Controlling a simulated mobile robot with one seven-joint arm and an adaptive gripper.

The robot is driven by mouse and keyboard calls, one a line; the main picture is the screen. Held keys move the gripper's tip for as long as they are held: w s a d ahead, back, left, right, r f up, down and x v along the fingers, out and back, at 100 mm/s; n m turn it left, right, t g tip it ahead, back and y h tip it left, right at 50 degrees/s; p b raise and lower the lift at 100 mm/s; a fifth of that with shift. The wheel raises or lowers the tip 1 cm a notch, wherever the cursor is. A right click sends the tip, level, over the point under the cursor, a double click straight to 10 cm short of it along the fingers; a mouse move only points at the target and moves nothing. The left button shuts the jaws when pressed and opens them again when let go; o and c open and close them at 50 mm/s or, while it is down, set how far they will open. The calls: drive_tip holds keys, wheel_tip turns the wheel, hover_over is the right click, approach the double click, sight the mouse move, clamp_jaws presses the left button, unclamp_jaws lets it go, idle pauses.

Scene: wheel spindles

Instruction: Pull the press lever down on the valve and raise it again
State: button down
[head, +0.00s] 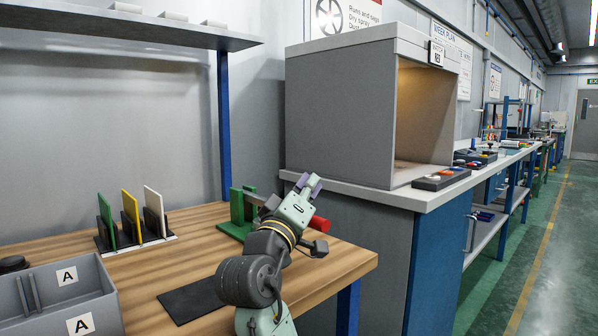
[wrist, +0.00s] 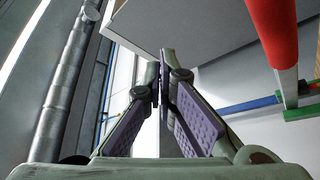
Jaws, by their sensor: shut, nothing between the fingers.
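The press (head: 237,208) stands on the wooden bench as a green frame, partly hidden behind my arm in the head view. The lever's red grip (head: 320,224) sticks out to the right of my gripper. In the wrist view the red grip (wrist: 274,35) is at the upper right, with its grey bar (wrist: 289,84) and a bit of green frame (wrist: 301,113) below it. My gripper (head: 308,182) is above the bench edge, fingers pointing up. Its purple-padded fingers (wrist: 162,68) meet at the tips with nothing between them, left of the grip and apart from it. I cannot make out a separate valve.
A grey cabinet with an open booth (head: 350,110) stands right behind my gripper. A rack with green, yellow and white plates (head: 132,222), a dark mat (head: 190,299) and a grey bin (head: 60,300) are on the bench. A blue post (head: 224,120) rises behind the press.

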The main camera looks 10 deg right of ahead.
drive_tip(key=shift+s+d+f+b, duration=0.15)
drive_tip(key=shift+f+b, duration=0.25)
drive_tip(key=shift+f, duration=0.55)
drive_tip(key=shift+s+d+f+b, duration=0.1)
drive_tip(key=shift+s+f+b, duration=0.2)
drive_tip(key=shift+f, duration=0.7)
drive_tip(key=shift+s+d+f+b, duration=0.1)
drive_tip(key=shift+f+b, duration=0.35)
drive_tip(key=shift+f, duration=0.5)
